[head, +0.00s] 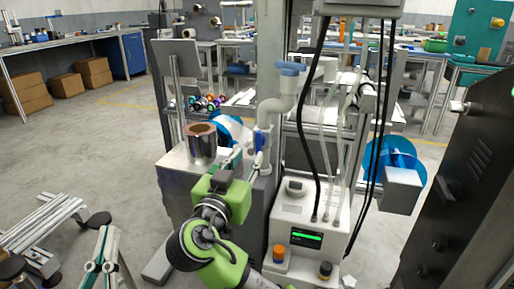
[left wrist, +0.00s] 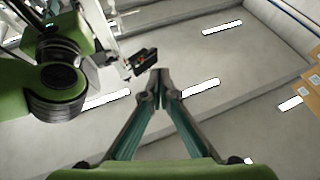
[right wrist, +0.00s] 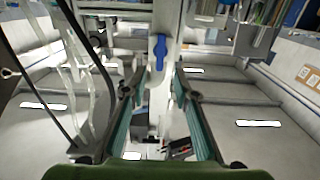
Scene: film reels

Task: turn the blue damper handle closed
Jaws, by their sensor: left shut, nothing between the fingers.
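The blue damper handle (head: 259,141) is a small upright lever on the pale vertical pipe (head: 266,115). In the right wrist view the handle (right wrist: 160,52) hangs vertically, centred just beyond the fingertips. My right gripper (head: 248,157) is open in front of it, its fingers apart on either side of the handle's line; I cannot tell whether they touch it. The right wrist view shows the open fingers (right wrist: 157,78) too. My left gripper (head: 106,232) is shut and empty at the lower left, far from the handle; its fingertips meet in the left wrist view (left wrist: 159,76).
A metal roll (head: 201,143) stands on a grey cabinet (head: 185,180) left of the right gripper. A white unit with a green display (head: 306,238) is at right, with black hoses (head: 308,140) above. A dark panel (head: 465,180) stands far right. Open floor lies left.

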